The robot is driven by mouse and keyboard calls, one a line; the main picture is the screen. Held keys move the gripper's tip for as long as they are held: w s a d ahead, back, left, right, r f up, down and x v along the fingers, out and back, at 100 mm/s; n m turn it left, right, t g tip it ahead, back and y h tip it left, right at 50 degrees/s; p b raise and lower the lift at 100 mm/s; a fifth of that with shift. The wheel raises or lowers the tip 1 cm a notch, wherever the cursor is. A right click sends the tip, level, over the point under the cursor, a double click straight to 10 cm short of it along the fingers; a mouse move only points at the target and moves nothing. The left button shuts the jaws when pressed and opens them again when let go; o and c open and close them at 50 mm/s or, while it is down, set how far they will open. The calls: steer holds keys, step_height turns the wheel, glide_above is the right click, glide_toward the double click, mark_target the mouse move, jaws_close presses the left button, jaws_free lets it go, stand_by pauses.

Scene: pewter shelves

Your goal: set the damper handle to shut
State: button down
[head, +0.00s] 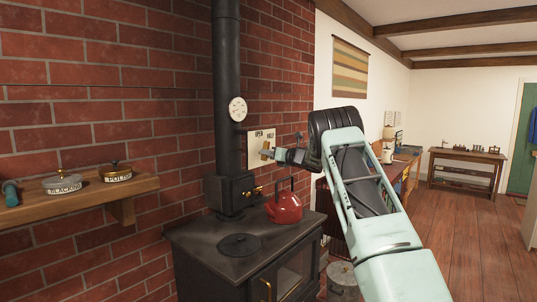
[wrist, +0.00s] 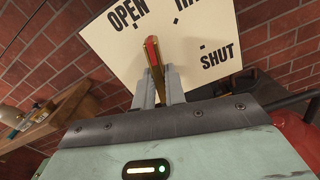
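The damper plate (head: 254,147) is a cream panel on the brick wall beside the stovepipe. In the wrist view the plate (wrist: 205,25) reads OPEN, a partly cut-off middle label and SHUT, each with a small tick. The damper handle (wrist: 152,52) is a brass bar with a red strip. It points between the OPEN tick and the middle tick, closer to OPEN and well away from SHUT. My gripper (wrist: 160,80) has one finger on each side of the handle and looks shut on it. In the head view my gripper (head: 268,154) hides most of the handle.
A black stove (head: 240,250) stands below, with a red kettle (head: 284,206) on top near my arm. The black stovepipe (head: 226,90) and a round gauge (head: 238,109) are left of the plate. A wooden shelf (head: 80,198) with lidded tins is at far left.

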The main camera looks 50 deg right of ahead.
steer(key=shift+f+m+b, duration=0.1)
steer(key=shift+m+b, duration=0.2)
steer(key=shift+b, duration=0.15)
steer(key=m+b, duration=0.1)
steer(key=m, duration=0.3)
steer(key=m+b, duration=0.1)
steer(key=m, duration=0.4)
steer(key=m+b, duration=0.2)
steer(key=m, duration=0.3)
steer(key=shift+d+f, duration=0.1)
steer(key=shift+d, duration=0.15)
steer(key=shift+m, duration=0.3)
steer(key=c, duration=1.4)
jaws_free()
steer(key=shift+c, duration=0.2)
steer(key=s+d+b, duration=0.1)
steer(key=s+b, duration=0.6)
steer(key=s, duration=1)
steer(key=shift+s+d, duration=0.15)
steer(key=shift+s, duration=0.05)
